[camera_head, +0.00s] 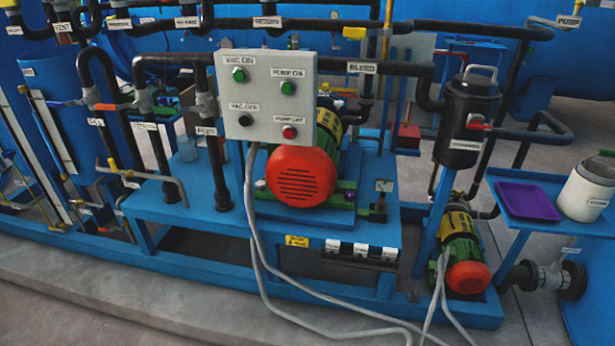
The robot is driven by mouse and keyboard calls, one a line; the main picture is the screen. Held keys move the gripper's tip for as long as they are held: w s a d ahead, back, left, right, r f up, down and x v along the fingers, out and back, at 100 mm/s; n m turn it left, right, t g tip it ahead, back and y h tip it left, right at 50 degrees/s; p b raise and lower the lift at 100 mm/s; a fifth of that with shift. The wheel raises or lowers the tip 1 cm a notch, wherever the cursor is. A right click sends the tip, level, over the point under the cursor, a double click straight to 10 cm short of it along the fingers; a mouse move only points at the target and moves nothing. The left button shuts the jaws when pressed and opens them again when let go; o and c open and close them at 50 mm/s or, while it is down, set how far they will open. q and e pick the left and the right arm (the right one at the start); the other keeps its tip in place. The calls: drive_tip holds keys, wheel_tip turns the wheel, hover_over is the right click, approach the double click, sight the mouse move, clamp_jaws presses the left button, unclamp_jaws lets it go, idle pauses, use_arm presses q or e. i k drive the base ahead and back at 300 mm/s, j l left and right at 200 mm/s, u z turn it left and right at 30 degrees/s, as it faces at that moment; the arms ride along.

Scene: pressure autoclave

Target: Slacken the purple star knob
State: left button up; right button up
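The only large purple thing is a flat tray (527,201) on the blue side shelf at the right. Neither of my grippers is in view.
A grey control box (265,97) with labelled buttons stands before a red-ended motor (301,177) on a blue frame. Black pipes cross above. A white container (588,190) stands beside the tray. Grey cables hang to the floor. The front floor is otherwise clear.

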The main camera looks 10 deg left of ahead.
sight(348, 195)
drive_tip(key=i+l, duration=0.4)
drive_tip(key=l, duration=0.15)
drive_tip(key=i+l+u, duration=0.2)
drive_tip(key=l+u, duration=0.15)
drive_tip(key=i+l+u, duration=0.15)
drive_tip(key=l+u, duration=0.2)
drive_tip(key=i+l+u, duration=0.1)
drive_tip(key=l+u, duration=0.2)
drive_tip(key=l, duration=0.15)
